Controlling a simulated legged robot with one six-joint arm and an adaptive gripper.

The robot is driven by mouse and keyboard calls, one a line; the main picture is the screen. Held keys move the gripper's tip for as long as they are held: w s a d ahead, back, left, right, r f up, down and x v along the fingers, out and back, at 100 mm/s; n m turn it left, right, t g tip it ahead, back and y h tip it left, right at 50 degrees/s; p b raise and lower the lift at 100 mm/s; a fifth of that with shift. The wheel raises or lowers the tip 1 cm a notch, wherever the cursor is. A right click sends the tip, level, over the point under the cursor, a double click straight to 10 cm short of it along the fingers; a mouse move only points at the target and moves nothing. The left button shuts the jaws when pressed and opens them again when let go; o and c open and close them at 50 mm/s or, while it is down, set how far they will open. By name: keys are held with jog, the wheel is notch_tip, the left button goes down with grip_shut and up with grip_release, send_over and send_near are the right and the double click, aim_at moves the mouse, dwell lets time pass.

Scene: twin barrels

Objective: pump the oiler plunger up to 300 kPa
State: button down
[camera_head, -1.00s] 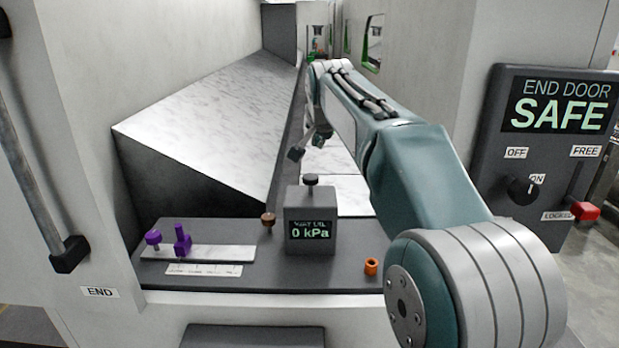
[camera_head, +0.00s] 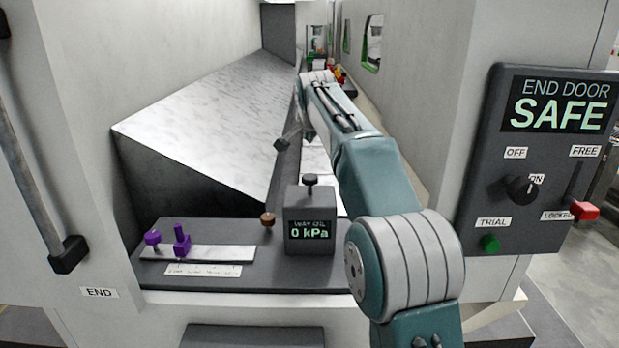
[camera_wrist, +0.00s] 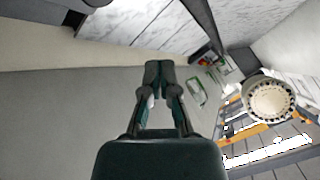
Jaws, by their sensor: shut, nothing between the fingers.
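The oiler (camera_head: 310,220) is a dark grey box on the shelf, its display reading 0 kPa. Its plunger (camera_head: 311,181) is a dark round knob standing up from the box's top. My gripper (camera_head: 283,145) is small in the head view, above and behind the oiler, apart from the plunger. In the wrist view my gripper (camera_wrist: 158,66) shows its fingers together with nothing between them. The plunger does not show clearly in the wrist view.
Purple pegs (camera_head: 181,240) stand on a pale strip at the shelf's left, with a brown knob (camera_head: 268,219) left of the oiler. A control panel (camera_head: 540,165) reading END DOOR SAFE is at right. A sloped pale surface (camera_head: 215,110) rises behind the shelf.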

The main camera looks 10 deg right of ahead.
aim_at(309, 177)
jog(key=shift+f, duration=3.95)
jog(key=shift+s+f, duration=0.1)
jog(key=shift+f, duration=0.2)
jog(key=shift+f, duration=1.2)
jog(key=shift+r, duration=1.6)
jog(key=shift+r, duration=2.5)
